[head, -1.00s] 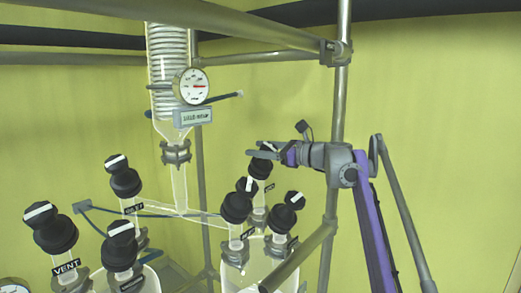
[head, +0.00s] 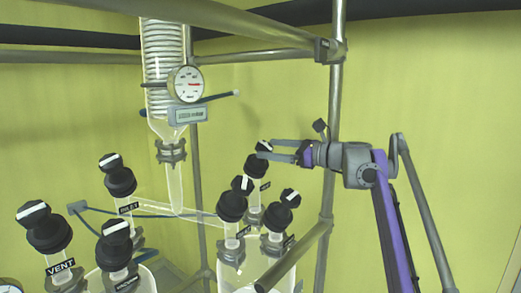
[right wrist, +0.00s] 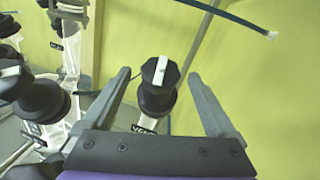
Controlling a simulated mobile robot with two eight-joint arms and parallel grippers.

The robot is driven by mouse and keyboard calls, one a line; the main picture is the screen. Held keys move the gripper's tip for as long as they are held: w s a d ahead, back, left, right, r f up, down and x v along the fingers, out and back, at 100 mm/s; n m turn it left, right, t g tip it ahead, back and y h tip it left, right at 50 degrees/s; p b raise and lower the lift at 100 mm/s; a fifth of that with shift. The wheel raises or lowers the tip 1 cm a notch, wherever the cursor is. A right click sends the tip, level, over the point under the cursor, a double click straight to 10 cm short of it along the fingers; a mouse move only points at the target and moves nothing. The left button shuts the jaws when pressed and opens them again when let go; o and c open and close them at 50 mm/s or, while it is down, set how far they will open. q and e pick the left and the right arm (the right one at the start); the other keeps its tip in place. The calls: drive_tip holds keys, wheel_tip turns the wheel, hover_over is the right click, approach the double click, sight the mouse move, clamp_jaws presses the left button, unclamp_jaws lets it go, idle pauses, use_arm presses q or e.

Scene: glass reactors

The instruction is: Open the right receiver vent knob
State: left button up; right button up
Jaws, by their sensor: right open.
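The right receiver vent knob is a black knob with a white bar on its cap (head: 256,166), at the back of the right receiver in the head view. In the right wrist view the vent knob (right wrist: 157,97) stands above a partly hidden VENT label (right wrist: 144,130), its white bar running roughly up and down the picture. My right gripper (head: 268,149) is open at the knob's cap; in the wrist view my right gripper (right wrist: 159,75) has one finger on each side of the knob, with gaps visible. My left gripper is not in view.
Other black knobs stand close by on the right receiver (head: 231,206) (head: 278,216). The left vessel carries its own VENT knob (head: 47,232). A gauge (head: 186,84) and glass condenser (head: 163,62) are behind left. A metal frame post (head: 333,120) rises near my right arm.

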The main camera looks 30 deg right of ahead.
drive_tip(key=shift+v, duration=1)
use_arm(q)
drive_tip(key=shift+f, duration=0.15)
use_arm(e)
drive_tip(key=shift+w, duration=0.1)
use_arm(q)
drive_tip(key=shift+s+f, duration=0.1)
use_arm(e)
drive_tip(key=shift+a, duration=0.1)
drive_tip(key=shift+a+m+h+b, duration=0.1)
drive_tip(key=shift+m+h+b, duration=0.2)
drive_tip(key=shift+m, duration=0.1)
drive_tip(key=s+m+t+h+b, duration=0.1)
drive_tip(key=m+h, duration=0.1)
drive_tip(key=s+a+m+t+h+b, duration=0.1)
drive_tip(key=s+m+h, duration=0.1)
drive_tip(key=shift+a+r+m, duration=0.2)
drive_tip(key=shift+a+m, duration=0.05)
drive_tip(key=shift+m, duration=0.05)
drive_tip(key=m+t+h+b, duration=0.1)
drive_tip(key=m+h, duration=0.3)
approach(264, 147)
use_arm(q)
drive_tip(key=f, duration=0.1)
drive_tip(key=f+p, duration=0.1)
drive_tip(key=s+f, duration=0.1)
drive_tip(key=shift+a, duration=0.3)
use_arm(e)
drive_tip(key=w, duration=1.1)
drive_tip(key=shift+d+f, duration=0.2)
